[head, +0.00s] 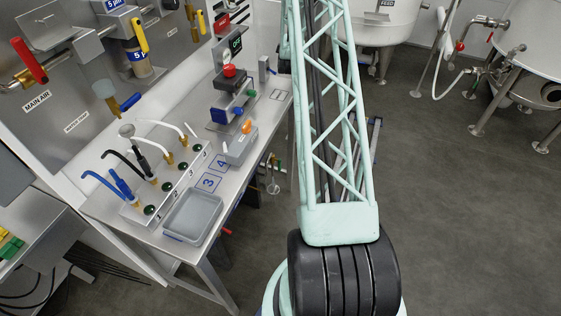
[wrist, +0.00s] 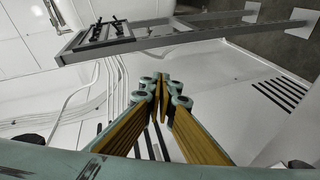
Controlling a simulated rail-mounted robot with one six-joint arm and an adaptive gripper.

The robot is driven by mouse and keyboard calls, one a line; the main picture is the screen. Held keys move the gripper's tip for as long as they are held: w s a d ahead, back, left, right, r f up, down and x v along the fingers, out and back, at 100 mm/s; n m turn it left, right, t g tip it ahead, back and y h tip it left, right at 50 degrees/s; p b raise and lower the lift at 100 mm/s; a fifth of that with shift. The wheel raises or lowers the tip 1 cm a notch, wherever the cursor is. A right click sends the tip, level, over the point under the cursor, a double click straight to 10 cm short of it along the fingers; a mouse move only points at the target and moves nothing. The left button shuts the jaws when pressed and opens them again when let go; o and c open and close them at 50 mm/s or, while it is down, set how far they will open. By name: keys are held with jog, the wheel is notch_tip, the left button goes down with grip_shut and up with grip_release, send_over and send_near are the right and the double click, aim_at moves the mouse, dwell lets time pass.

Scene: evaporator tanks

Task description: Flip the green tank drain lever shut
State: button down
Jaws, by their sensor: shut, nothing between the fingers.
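My gripper (wrist: 160,88) shows in the wrist view, with its yellow-brown fingers brought together at the tips and nothing between them. It is over a pale surface and appears apart from any lever. The head view does not show it; my arm rises out of the top of that view. Two steel tanks stand at the back right of the head view: one labelled FEED (head: 378,22) and another at the right edge (head: 530,65).
A steel bench (head: 180,230) with a grey tray (head: 194,215), hoses and valves runs along the left. Pipework with red handles (head: 460,46) stands between the tanks. The grey floor (head: 460,210) is clear at right. The wrist view has a grey frame (wrist: 150,38) beyond my fingertips.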

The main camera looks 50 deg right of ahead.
jog(key=s+d+f+n+g+h+p, duration=0.1)
jog(key=s+d+f+h, duration=0.1)
jog(key=s+d+f, duration=0.8)
jog(key=s+a+f+n+t, duration=0.15)
jog(key=a+f, duration=0.25)
jog(key=f, duration=0.4)
jog(key=s+a+f+n+t, duration=0.1)
jog(key=a+f+n, duration=0.15)
jog(key=f, duration=0.55)
jog(key=s+a+f+n+t+y, duration=0.1)
jog(key=s+a+f+t+y, duration=0.1)
jog(key=a+f, duration=0.85)
jog(key=s+a+f+n+t+y, duration=0.1)
jog(key=s+a+f, duration=0.2)
jog(key=a+f, duration=0.4)
jog(key=s+a+f+n+t+y, duration=0.1)
jog(key=s+a+f, duration=0.2)
jog(key=a+f, duration=0.5)
jog(key=s+a+f+t+y, duration=0.1)
jog(key=a+f, duration=0.6)
jog(key=a, duration=0.8)
jog(key=shift+s+a+f+n+t+y, duration=0.2)
jog(key=shift+s+n+t+y, duration=0.25)
jog(key=shift+s, duration=0.65)
jog(key=shift+w+d, duration=0.1)
